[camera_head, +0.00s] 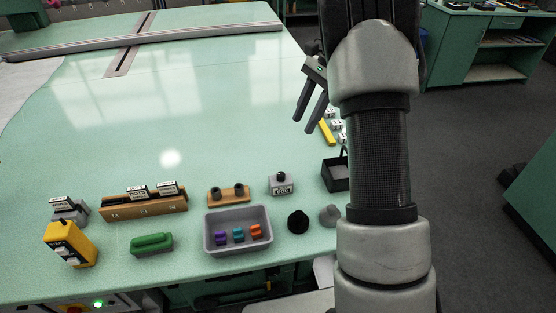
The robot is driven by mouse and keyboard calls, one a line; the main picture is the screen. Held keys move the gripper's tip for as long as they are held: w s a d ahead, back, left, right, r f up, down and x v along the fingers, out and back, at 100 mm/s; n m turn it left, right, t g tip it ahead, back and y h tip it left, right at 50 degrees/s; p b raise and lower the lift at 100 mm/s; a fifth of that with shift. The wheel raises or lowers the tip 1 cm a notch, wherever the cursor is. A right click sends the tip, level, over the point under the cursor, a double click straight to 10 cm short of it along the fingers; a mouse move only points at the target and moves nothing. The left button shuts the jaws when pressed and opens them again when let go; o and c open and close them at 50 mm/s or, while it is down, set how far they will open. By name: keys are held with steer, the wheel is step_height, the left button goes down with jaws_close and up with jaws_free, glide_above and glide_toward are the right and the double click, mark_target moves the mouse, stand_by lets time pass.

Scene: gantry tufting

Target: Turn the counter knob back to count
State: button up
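The counter (281,188) looks to be the small grey box with a pale display face near the front right of the green table. A small black knob (281,175) sits on its top; its turn position is too small to read. My gripper (304,126) is raised, above and to the right of the counter in the picture, with its two dark fingers pointing down and left. The fingers are apart with nothing between them. The gripper does not touch the counter.
Left of the counter are a wooden block with two dark pegs (228,193) and a grey tray (237,246) of coloured pieces. A black round piece (298,221) lies in front; a black open box (334,175) stands right, partly behind my arm. The table's middle is clear.

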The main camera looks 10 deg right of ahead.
mark_target(281, 174)
steer(key=b+x, duration=0.1)
steer(key=x, duration=1.7)
steer(key=shift+w+f+b, duration=0.1)
steer(key=shift+f+b, duration=0.15)
steer(key=shift+b, duration=0.15)
jaws_close()
